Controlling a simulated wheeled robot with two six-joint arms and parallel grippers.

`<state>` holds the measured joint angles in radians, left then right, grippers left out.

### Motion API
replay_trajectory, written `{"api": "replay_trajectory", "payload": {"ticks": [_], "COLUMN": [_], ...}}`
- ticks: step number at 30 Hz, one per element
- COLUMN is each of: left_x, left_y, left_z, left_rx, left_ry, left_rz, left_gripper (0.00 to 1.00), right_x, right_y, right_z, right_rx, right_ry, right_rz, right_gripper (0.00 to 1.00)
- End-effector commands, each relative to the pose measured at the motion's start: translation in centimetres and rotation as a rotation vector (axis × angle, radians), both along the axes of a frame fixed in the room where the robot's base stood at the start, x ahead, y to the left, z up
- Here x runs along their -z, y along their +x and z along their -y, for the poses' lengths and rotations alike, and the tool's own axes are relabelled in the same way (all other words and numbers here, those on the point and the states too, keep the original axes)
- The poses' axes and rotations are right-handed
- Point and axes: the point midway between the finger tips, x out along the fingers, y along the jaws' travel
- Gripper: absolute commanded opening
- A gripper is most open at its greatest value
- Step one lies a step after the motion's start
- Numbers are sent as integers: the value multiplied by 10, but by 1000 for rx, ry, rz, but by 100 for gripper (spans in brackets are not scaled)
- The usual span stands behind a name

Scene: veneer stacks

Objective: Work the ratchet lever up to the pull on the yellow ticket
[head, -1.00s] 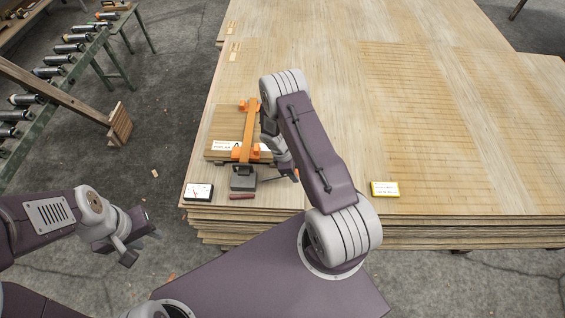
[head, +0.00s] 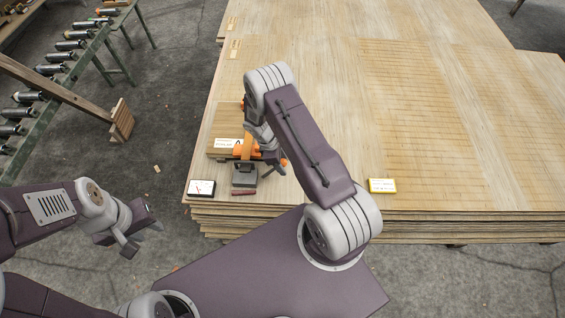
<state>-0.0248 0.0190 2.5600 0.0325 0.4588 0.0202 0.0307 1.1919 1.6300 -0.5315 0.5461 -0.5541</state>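The yellow ticket (head: 382,186) lies near the front edge of the veneer stack, right of my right arm. An orange strap (head: 247,148) with orange corner pieces runs over a small wooden bundle (head: 223,143). The grey ratchet (head: 244,174) sits at the strap's near end. A small lever with an orange tip (head: 283,163) shows beside my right gripper (head: 276,166), which is at the ratchet's right side. Its fingers are small and partly hidden, so I cannot tell whether they hold the lever. My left gripper (head: 145,241) hangs over the floor, fingers apart and empty.
A white dial gauge (head: 201,188) lies at the stack's front left corner, with a dark red block (head: 243,191) beside it. A white label (head: 228,143) lies on the bundle. A roller conveyor (head: 50,85) stands at the left. The stack's right side is clear.

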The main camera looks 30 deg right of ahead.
Motion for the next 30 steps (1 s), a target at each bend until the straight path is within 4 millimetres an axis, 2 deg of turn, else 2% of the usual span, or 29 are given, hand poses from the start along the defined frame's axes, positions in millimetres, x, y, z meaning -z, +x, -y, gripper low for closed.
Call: {"api": "replay_trajectory", "payload": {"ticks": [8, 24, 30], "left_x": [-6, -49, -47], "left_y": [0, 0, 0], "left_z": [0, 0, 0], "left_rx": [0, 0, 0], "left_ry": [0, 0, 0], "left_rz": [0, 0, 0], "left_gripper": [36, 36, 36], "right_x": [-7, -68, -67], "right_y": [1, 11, 11], "right_z": [-1, -17, -18], "right_rx": [0, -1, 0], "right_ry": [0, -1, 0], "right_rz": [0, -1, -1], "right_gripper": [55, 55, 55]}}
